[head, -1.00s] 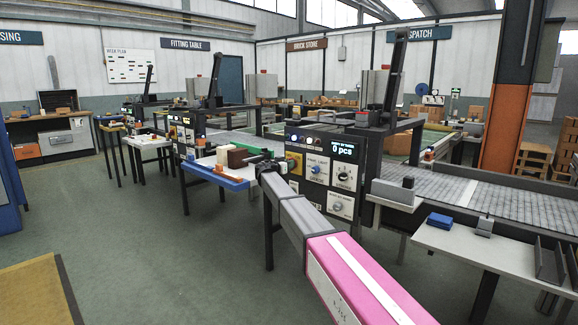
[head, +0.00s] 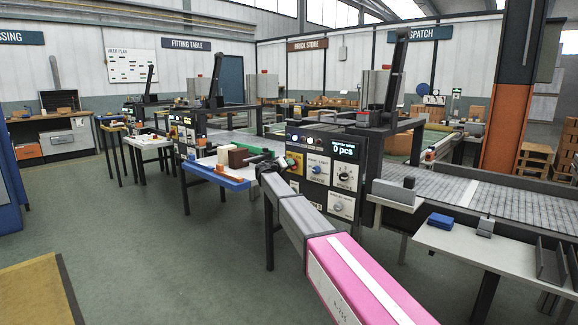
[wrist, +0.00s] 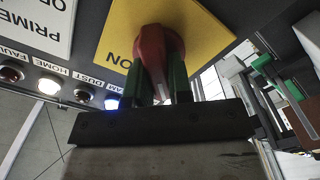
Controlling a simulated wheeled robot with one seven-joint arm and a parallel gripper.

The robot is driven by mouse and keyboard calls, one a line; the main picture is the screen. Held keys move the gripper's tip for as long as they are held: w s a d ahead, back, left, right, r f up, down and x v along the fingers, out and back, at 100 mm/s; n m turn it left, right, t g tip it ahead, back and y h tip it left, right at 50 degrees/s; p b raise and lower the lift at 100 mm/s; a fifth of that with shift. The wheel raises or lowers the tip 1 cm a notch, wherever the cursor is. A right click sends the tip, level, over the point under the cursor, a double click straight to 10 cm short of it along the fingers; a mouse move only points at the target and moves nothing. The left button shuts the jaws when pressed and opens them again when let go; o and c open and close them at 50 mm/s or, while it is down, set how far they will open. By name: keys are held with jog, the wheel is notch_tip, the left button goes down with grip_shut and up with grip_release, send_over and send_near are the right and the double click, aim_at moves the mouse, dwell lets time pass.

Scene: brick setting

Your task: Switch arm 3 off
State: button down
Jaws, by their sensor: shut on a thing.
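In the wrist view a red rotary switch (wrist: 160,42) stands on a yellow plate (wrist: 205,28). The word ON shows on the plate beside it, upside down. The green fingers of my gripper (wrist: 158,82) are on both sides of the red switch handle, shut on it. Which mark the handle points to cannot be told. In the head view my gripper (head: 268,165) is at the left edge of a dark control panel (head: 318,168) with a screen reading 0 pcs. The yellow plate also shows there (head: 296,160), but the switch is hidden.
A row of round lamps runs beside the yellow plate in the wrist view; one lamp (wrist: 112,103) glows blue. A blue-edged table (head: 222,177) with blocks stands left of the panel. A conveyor (head: 450,190) runs right.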

dwell(0.4)
jog(key=c, duration=1)
grip_release()
jog(key=shift+c, duration=0.2)
jog(key=v, duration=1)
jog(key=shift+s+a, duration=0.25)
jog(key=shift+s, duration=0.1)
